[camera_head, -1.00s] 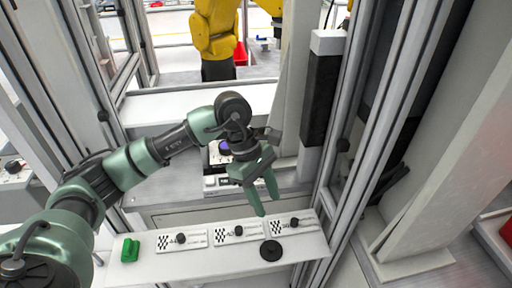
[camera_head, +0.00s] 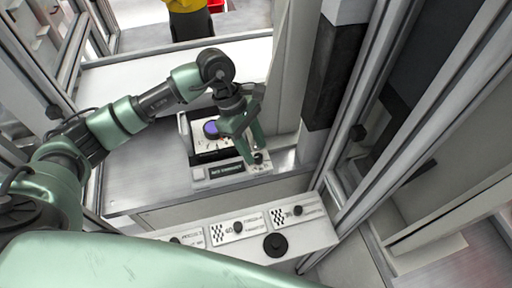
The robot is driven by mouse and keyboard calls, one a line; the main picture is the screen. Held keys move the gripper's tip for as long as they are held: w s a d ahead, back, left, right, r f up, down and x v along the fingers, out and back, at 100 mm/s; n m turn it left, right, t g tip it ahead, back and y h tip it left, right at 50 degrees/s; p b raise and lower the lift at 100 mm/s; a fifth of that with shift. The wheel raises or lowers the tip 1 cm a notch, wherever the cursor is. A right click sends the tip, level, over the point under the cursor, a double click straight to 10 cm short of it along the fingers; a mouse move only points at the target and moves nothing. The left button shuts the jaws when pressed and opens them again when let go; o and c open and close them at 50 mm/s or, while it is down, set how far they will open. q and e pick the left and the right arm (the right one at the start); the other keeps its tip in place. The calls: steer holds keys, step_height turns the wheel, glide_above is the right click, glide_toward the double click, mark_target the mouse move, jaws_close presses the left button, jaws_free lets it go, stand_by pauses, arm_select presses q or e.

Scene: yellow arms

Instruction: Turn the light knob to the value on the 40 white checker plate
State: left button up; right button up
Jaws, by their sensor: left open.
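A purple knob (camera_head: 211,129) sits on a white dial face with scale marks, on a black-and-white control box (camera_head: 205,150) on the metal bench. I cannot read its setting. The white checker plate marked 40 (camera_head: 232,230) lies in the middle of the front shelf, with a small black knob on it. My left gripper (camera_head: 254,156) is open and empty, pointing down just right of the purple knob, over the box's right part. Its fingers are close to a small black part there; I cannot tell whether they touch. My right gripper is not in view.
Another checker plate (camera_head: 297,213) lies right of it; a third (camera_head: 185,240) at left is partly hidden by a green arm link of mine. A black round knob (camera_head: 275,245) stands on the shelf (camera_head: 318,232). Metal frame posts (camera_head: 362,120) rise at right.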

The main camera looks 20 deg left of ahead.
mark_target(258, 159)
arm_select(q)
steer(key=shift+x, duration=1.05)
steer(key=shift+w+f, duration=0.1)
steer(key=shift+f, duration=0.25)
steer(key=c, duration=0.9)
jaws_close()
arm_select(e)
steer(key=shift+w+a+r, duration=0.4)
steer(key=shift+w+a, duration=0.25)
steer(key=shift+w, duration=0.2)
